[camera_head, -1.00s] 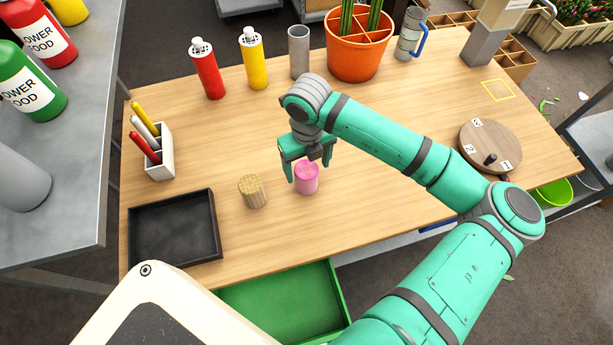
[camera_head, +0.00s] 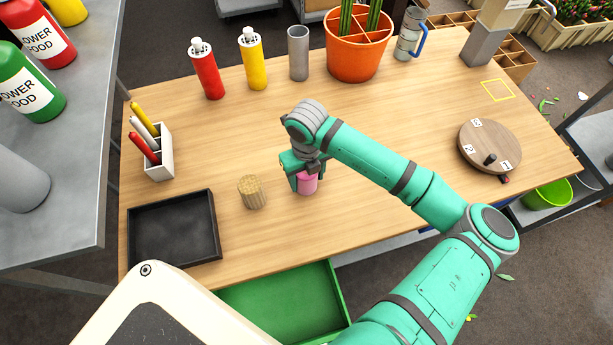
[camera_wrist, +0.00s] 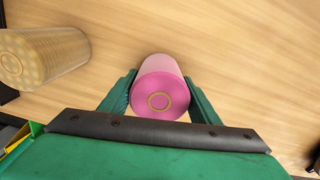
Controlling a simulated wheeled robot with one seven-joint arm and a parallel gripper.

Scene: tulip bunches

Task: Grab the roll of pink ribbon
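The roll of pink ribbon (camera_head: 307,184) stands upright on the wooden table, near its front edge. In the wrist view, the pink roll (camera_wrist: 160,92) shows its round end with a tan core ring. My gripper (camera_head: 306,176) is down around the roll from above. In the wrist view, the green fingers of my gripper (camera_wrist: 160,80) lie close against the roll's left and right sides and appear shut on it. The gripper hides the roll's upper part in the head view.
A tan roll (camera_head: 252,192) stands just left, also in the wrist view (camera_wrist: 45,55). A black tray (camera_head: 175,228) and a pen holder (camera_head: 159,153) are farther left. A green drawer (camera_head: 285,303) lies below the front edge. A round wooden turntable (camera_head: 490,146) is right.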

